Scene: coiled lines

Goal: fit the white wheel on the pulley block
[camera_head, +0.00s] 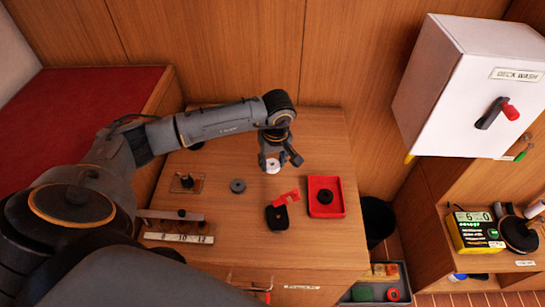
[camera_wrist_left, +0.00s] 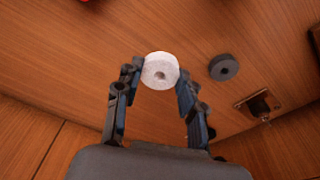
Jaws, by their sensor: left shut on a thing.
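The white wheel (camera_head: 272,165) is held above the table toward its back right. A small flat plate with a dark upright part (camera_head: 187,182) stands on the table at left, also in the left wrist view (camera_wrist_left: 260,104). A dark block (camera_head: 277,217) with a red piece (camera_head: 287,197) beside it sits nearer the front. I cannot tell which is the pulley block. My right gripper is out of view.
A grey wheel (camera_head: 238,186) lies on the table between the plate and the white wheel. A red tray (camera_head: 342,211) holding a black round part is at right. A labelled strip (camera_head: 180,238) with several pegs lies front left. A white cabinet (camera_head: 470,85) hangs at right.

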